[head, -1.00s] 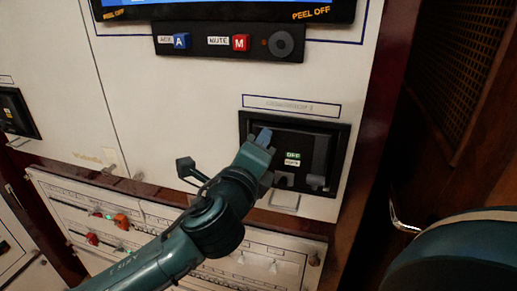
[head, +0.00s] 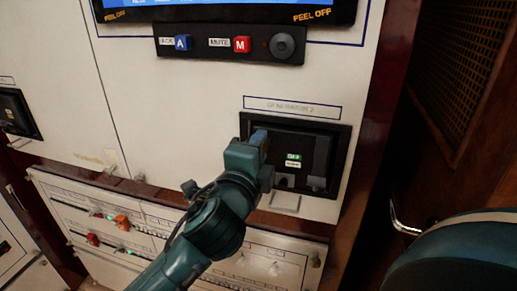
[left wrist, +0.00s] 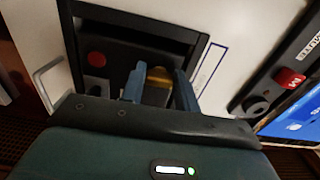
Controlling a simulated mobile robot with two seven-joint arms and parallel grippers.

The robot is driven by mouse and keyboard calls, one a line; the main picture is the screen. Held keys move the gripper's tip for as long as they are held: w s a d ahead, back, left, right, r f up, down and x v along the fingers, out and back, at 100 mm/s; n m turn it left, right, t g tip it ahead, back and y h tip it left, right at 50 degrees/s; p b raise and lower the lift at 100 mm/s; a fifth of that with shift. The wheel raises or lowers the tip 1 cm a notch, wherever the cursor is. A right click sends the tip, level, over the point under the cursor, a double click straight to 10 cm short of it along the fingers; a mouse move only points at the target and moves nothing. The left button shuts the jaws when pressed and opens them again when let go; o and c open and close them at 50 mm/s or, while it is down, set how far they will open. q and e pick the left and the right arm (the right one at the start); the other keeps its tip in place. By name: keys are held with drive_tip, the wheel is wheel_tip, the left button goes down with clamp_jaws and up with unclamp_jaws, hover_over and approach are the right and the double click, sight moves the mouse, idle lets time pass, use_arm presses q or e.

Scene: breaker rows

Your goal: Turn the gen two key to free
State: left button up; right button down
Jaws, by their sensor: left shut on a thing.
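The generator 2 breaker panel (head: 318,143) is a black framed recess under a label reading GENERATOR 2 (head: 291,107). My left gripper (head: 258,139) is at the panel's left side, its blue fingertips inside the frame. In the left wrist view the gripper (left wrist: 158,90) is shut on a brass-coloured piece (left wrist: 160,76), which seems to be the gen two key. The fingers hide most of it, and its exact turn cannot be read. A small green OFF label (head: 293,157) shows on the panel, right of the gripper. My right gripper is out of view.
Above is a strip with a blue A button (head: 183,42), a red M button (head: 242,44) and a black knob (head: 283,45). Below is a panel with lamps and switches (head: 120,224). A metal handle (head: 402,222) is at the right.

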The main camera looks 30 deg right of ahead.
use_arm(q)
drive_tip(key=o, duration=1)
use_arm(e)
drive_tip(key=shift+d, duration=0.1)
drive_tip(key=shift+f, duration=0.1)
use_arm(q)
drive_tip(key=b+v, duration=0.1)
drive_tip(key=v, duration=1.2)
drive_tip(key=shift+a, duration=0.1)
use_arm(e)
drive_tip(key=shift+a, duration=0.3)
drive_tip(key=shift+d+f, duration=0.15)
use_arm(q)
drive_tip(key=shift+s, duration=0.1)
